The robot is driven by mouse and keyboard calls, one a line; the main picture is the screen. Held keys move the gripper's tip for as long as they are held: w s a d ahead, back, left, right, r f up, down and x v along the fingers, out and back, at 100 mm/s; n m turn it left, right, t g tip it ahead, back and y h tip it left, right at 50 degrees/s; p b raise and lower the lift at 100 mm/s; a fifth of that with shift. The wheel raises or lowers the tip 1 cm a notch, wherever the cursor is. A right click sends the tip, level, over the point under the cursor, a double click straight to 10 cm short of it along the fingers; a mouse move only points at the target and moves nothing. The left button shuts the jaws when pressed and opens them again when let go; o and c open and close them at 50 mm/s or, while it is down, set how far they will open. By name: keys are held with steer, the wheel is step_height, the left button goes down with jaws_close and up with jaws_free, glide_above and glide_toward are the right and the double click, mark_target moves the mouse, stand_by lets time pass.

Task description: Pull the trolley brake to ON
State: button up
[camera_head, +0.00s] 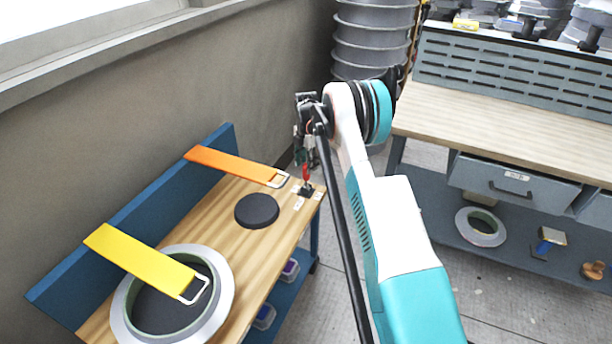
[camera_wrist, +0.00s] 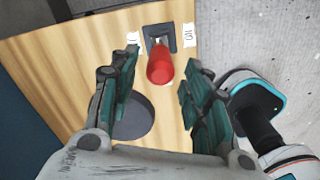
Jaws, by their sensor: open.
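The trolley (camera_head: 226,244) has a wooden top with a blue edge panel. Its brake lever has a red handle (camera_wrist: 160,66), which rises from a dark base plate (camera_wrist: 172,36) at the trolley's corner; it also shows in the head view (camera_head: 306,174). White labels flank the base: one at the left (camera_wrist: 133,38), and one at the right (camera_wrist: 188,35) that seems to read ON. I cannot tell which label the lever leans to. My gripper (camera_wrist: 163,60) is open, its fingers on either side of the handle with visible gaps. In the head view my gripper (camera_head: 304,142) is above the lever.
A black disc (camera_head: 257,210), an orange strap (camera_head: 230,164), a yellow strap (camera_head: 140,258) and a ring mould (camera_head: 222,300) are on the trolley. A workbench (camera_head: 500,125) stands at the right, with stacked grey tubs (camera_head: 372,40) behind. Floor lies between.

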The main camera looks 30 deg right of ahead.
mark_target(306, 178)
step_height(306, 178, down, 5)
steer(key=shift+r+b, duration=0.1)
steer(key=shift+b, duration=0.55)
jaws_close()
